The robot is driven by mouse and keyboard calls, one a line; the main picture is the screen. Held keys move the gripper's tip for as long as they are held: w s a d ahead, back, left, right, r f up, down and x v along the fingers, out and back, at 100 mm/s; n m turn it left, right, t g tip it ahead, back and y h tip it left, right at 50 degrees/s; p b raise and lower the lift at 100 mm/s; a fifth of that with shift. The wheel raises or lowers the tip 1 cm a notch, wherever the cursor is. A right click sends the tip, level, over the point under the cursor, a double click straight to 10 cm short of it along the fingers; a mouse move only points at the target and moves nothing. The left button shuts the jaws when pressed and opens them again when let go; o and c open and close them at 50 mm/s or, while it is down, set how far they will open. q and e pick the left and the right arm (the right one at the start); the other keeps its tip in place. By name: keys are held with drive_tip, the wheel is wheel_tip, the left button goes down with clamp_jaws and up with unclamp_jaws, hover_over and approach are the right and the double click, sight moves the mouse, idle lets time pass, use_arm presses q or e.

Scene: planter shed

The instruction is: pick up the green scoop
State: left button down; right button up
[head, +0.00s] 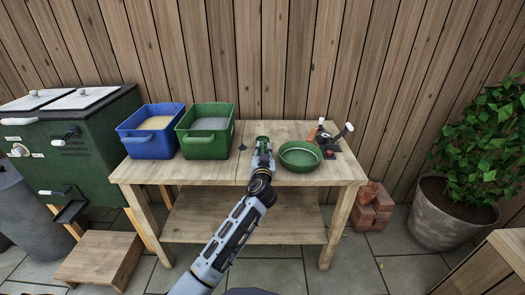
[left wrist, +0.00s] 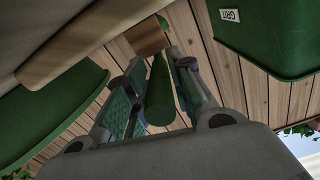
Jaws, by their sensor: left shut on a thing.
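My left arm reaches up to the wooden table (head: 225,170), with its gripper (head: 262,148) between the green bin and the green bowl. In the left wrist view, my left gripper (left wrist: 158,98) is shut on a green, rounded, bar-like part of the green scoop (left wrist: 160,92), which lies between the two fingers. In the head view a little green of the scoop (head: 263,141) shows at the fingertips. The rest of the scoop is mostly hidden by the gripper, and I cannot tell whether it touches the table. My right gripper is not in view.
A blue bin (head: 150,146) with tan fill and a green bin (head: 205,148) with grey fill stand left of the gripper. A green bowl (head: 300,163) is close on its right, with a red and black tool (head: 325,140) behind. A wooden fence (head: 290,60) backs the table.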

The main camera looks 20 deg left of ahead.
use_arm(q)
wheel_tip(320, 180, up, 9)
drive_tip(key=p, duration=0.2)
drive_tip(key=shift+f+p, duration=0.2)
drive_tip(key=shift+p, duration=0.1)
drive_tip(key=shift+r, duration=0.55)
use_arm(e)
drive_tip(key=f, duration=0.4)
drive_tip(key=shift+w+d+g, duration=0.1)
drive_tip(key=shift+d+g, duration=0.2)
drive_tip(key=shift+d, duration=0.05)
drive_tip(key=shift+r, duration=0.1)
